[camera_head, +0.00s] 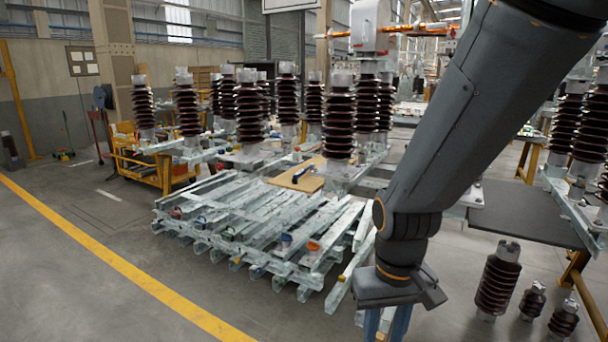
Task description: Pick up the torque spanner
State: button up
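A slim dark tool with a blue part (301,173) lies on a tan board (283,182) on the metal frames near the middle. It may be the torque spanner, but it is too small to be sure. My gripper (387,325) is at the bottom, right of centre, hanging down at the end of my dark grey arm. It is nearer the camera than the board and well apart from it. Two blue fingers show with a gap between them. Their tips are cut off by the lower edge, so whether they hold anything is hidden.
Stacked pale metal beams (255,232) fill the middle floor. Tall brown ribbed insulators (339,125) stand around the board. Smaller insulators (497,280) stand at the lower right, near a dark table (525,213). A yellow cart (150,170) is at left.

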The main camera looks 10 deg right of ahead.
aim_at(294, 180)
jog(key=u, duration=0.55)
jog(key=i, duration=0.95)
jog(key=z, duration=0.6)
jog(key=i, duration=0.7)
jog(key=u, duration=0.4)
jog(key=i, duration=1.7)
jog(key=u, duration=0.05)
